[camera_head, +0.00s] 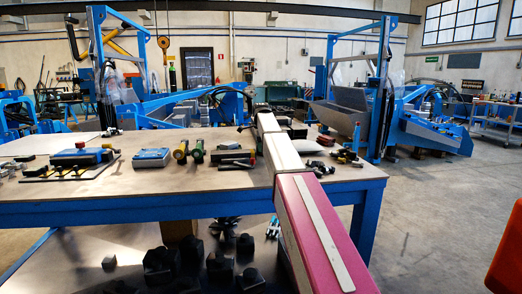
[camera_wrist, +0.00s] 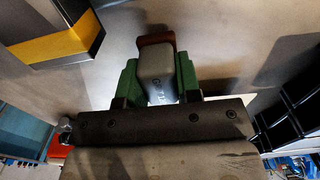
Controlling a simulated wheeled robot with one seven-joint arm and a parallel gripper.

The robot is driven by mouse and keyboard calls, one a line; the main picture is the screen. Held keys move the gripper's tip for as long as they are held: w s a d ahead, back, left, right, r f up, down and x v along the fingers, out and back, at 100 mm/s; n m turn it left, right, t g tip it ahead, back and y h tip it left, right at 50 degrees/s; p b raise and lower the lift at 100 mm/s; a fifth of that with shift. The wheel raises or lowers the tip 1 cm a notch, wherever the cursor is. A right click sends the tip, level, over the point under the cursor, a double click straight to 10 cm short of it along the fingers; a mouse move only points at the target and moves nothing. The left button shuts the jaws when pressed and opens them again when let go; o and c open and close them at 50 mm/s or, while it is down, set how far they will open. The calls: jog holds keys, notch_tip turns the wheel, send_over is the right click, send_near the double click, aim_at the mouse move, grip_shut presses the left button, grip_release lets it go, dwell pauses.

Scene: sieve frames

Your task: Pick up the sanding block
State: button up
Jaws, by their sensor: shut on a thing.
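In the wrist view, my gripper (camera_wrist: 157,70) is shut on a small block, which I take to be the sanding block (camera_wrist: 155,60). The block has a smooth grey body and a reddish-brown end. It sits between the two green fingers, and its brown end sticks out past them. A plain grey-beige surface shows behind it; I cannot tell whether the block touches that surface. In the head view, my own arm reaches over the workbench (camera_head: 120,190) and hides the gripper and the block.
On the bench stand a blue case (camera_head: 151,157), another blue-topped item (camera_head: 82,157), yellow and green-handled tools (camera_head: 181,151) and loose tools (camera_head: 346,156) at right. A dark object with a yellow band (camera_wrist: 62,45) is near my gripper. Black blocks (camera_head: 160,265) lie below the bench.

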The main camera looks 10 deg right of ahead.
jog(key=r, duration=0.4)
jog(key=shift+s+a, duration=0.3)
jog(key=shift+s, duration=0.05)
jog(key=s+a+r, duration=0.4)
jog(key=s+a, duration=0.1)
jog(key=s+a+r, duration=0.2)
jog(key=shift+s+a+r, duration=0.2)
jog(key=shift+s+a, duration=0.05)
jog(key=shift+s, duration=0.1)
jog(key=o, duration=0.4)
jog(key=c, duration=0.3)
